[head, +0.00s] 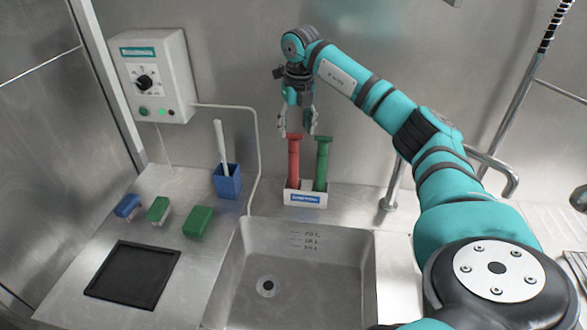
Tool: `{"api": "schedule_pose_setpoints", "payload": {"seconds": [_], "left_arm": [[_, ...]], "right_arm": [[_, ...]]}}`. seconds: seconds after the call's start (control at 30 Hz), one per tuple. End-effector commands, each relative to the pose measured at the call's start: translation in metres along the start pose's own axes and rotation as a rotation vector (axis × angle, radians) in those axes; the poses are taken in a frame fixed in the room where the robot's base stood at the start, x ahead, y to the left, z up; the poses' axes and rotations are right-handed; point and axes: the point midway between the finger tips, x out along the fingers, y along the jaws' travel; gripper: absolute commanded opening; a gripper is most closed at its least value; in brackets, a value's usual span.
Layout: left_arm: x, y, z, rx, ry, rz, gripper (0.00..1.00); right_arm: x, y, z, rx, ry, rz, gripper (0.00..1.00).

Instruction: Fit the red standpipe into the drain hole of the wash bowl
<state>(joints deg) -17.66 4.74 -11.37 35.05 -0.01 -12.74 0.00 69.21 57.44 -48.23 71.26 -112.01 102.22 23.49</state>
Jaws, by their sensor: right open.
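The red standpipe (293,162) stands upright in a white holder (304,198) behind the wash bowl, beside a green standpipe (322,165). My right gripper (298,131) points down directly over the red standpipe. Its jaws are open, with the fingertips around or just above the pipe's top; I cannot tell whether they touch it. The wash bowl (235,275) is a sunken metal basin in front of the holder. Its dark drain hole (268,286) shows in the bowl floor and looks empty. My left gripper is not in view.
A blue cup (227,181) with a white-handled brush (221,140) stands left of the holder. A blue block (127,206), green blocks (198,222) and a black tray (133,273) lie on the left counter. A control box (150,78) hangs on the wall. A tap pipe (497,165) rises at right.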

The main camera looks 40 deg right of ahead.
Motion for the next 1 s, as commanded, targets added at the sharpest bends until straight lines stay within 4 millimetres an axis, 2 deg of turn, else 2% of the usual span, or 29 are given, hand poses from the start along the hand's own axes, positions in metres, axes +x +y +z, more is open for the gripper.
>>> {"api": "schedule_pose_setpoints", "payload": {"seconds": [0.23,0.37,0.5,0.77,0.8,1.0], "left_arm": [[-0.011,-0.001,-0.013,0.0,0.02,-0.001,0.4],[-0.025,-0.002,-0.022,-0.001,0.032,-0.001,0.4],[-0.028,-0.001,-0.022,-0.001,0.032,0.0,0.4],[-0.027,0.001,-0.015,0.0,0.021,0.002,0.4],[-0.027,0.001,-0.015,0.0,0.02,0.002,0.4],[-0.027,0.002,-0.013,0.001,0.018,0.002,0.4]], "right_arm": [[0.019,0.001,-0.001,-0.001,0.004,0.0,0.55],[0.038,0.003,-0.001,-0.001,0.005,0.0,0.55],[0.057,0.003,-0.001,-0.001,0.003,0.001,0.55],[0.063,0.003,0.0,-0.001,-0.001,0.002,0.55],[0.063,0.003,0.0,-0.001,-0.001,0.002,0.54],[0.062,0.003,0.0,-0.001,-0.001,0.002,0.28]]}}
